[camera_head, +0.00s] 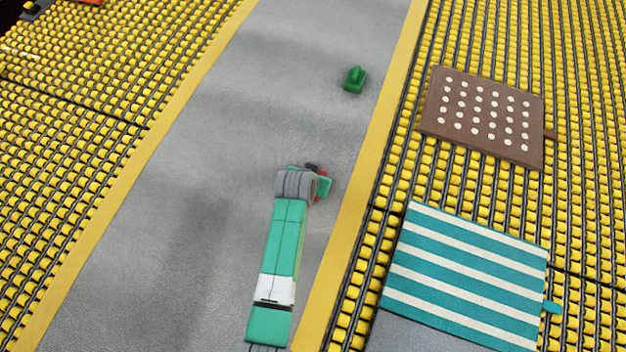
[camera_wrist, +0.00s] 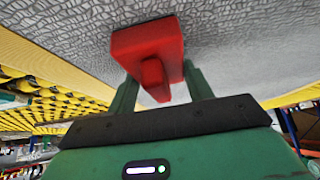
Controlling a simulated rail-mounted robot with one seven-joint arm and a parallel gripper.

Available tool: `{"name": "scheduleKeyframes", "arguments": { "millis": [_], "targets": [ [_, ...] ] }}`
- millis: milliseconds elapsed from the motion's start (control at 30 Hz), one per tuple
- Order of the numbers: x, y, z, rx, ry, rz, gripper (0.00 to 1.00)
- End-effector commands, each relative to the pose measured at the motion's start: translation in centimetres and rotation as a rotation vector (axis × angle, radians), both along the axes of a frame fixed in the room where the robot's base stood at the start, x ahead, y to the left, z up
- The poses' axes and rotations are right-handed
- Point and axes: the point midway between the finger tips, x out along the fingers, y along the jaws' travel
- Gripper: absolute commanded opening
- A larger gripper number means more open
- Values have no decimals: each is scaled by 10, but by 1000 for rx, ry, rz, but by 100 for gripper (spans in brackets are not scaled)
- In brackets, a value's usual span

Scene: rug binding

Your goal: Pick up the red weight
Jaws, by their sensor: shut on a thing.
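The red weight (camera_wrist: 148,42) is a red block with a raised grip, seen close up in the wrist view. My gripper (camera_wrist: 160,85) has its two green fingers on either side of the weight's grip and is shut on it. In the head view only a small red part of the weight (camera_head: 323,173) shows beside my gripper (camera_head: 318,180); the arm hides the rest. The weight is at the grey floor strip; I cannot tell whether it touches the floor or is just clear of it.
A green weight (camera_head: 354,79) stands farther up the grey strip (camera_head: 200,200). To the right, a brown rug with cream dots (camera_head: 484,117) and a teal and cream striped rug (camera_head: 465,277) lie on yellow roller beds (camera_head: 590,60). More rollers (camera_head: 60,180) fill the left. The strip's middle is clear.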

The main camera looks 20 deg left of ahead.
Motion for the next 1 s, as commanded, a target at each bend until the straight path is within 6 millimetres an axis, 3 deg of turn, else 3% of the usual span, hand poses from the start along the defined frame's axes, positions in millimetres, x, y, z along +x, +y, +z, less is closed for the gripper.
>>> {"name": "scheduleKeyframes", "arguments": {
  "millis": [167, 533, 767, 1000],
  "targets": [
    [1, 0, 6, 1, -4, 1, 0],
    [0, 0, 40, 1, -4, 1, 0],
    [-34, -8, 41, -2, -2, 1, 0],
    [-88, -22, 46, -1, 0, 2, 0]
  ]
}}
